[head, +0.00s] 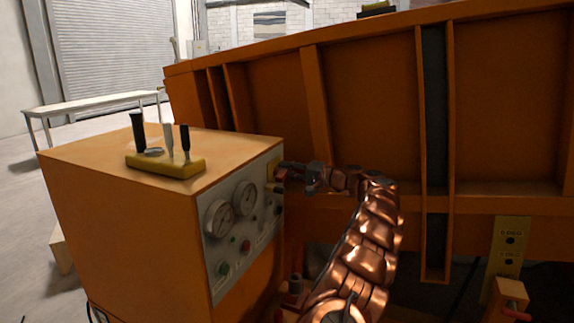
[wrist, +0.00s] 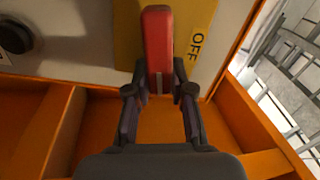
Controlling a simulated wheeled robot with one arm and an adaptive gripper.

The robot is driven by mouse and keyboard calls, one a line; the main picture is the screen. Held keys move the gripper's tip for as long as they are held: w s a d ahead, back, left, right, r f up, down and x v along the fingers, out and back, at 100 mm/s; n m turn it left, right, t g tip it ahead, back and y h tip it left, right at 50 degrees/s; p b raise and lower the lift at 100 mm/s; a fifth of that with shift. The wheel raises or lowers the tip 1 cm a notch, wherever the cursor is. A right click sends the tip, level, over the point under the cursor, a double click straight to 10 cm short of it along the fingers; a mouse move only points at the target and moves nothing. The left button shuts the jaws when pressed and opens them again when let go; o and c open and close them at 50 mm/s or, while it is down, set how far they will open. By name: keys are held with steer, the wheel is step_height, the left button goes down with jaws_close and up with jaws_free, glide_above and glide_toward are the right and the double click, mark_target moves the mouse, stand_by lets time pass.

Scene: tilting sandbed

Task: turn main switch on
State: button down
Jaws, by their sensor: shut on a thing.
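The main switch has a red handle (wrist: 158,42) on a yellow plate (wrist: 205,14) marked OFF, seen in the wrist view. In the head view the yellow plate (head: 271,170) is at the far upper end of the grey control panel (head: 219,249). My gripper (wrist: 160,90) is closed around the lower end of the red handle, one finger on each side. In the head view my gripper (head: 284,172) reaches the plate from the right and hides most of the switch. The word OFF is beside the handle, to its right.
The panel on the orange cabinet (head: 135,235) carries gauges (head: 219,217), buttons and knobs; one black knob (wrist: 15,37) is left of the switch. Levers on a yellow base (head: 166,165) stand on top. The ribbed orange sandbed wall (head: 370,90) is close behind my arm.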

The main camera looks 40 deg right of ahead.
steer(key=shift+d+f+m+p, duration=0.15)
steer(key=shift+m+p, duration=0.3)
steer(key=shift+m, duration=0.75)
steer(key=shift+f, duration=0.15)
steer(key=c, duration=1)
jaws_free()
steer(key=v, duration=1.2)
steer(key=shift+f, duration=0.1)
